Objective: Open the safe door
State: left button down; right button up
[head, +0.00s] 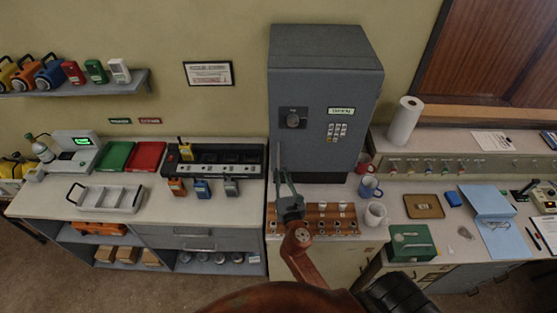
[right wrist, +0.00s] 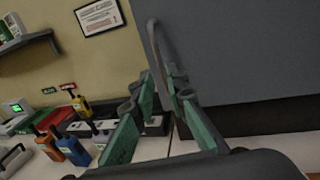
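The safe (head: 322,95) is a tall grey metal box on the counter, with a dial (head: 293,118) and a keypad (head: 337,131) on its door. The door looks closed. Its bar handle (head: 277,155) runs down the door's left side, and it also shows in the right wrist view (right wrist: 156,45) as a curved grey bar. My right gripper (head: 285,175) is at the handle's lower end. In the right wrist view its green-padded fingers (right wrist: 161,82) stand apart, with the bar reaching between the tips; firm contact cannot be made out. My left gripper is not in view.
A socket panel (head: 318,219) lies just below the safe. Red, blue and white mugs (head: 370,187) stand close to its right. A radio charger (head: 214,158) and handheld radios are on the left. The air in front of the door looks clear apart from my arm.

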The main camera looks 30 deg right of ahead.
aim_at(278, 161)
jog(key=x, duration=0.7)
jog(key=shift+w+d+p, duration=0.1)
jog(key=shift+w+p, duration=0.1)
jog(key=shift+p, duration=0.2)
jog(key=shift+c, duration=0.5)
grip_shut()
jog(key=shift+s, duration=0.15)
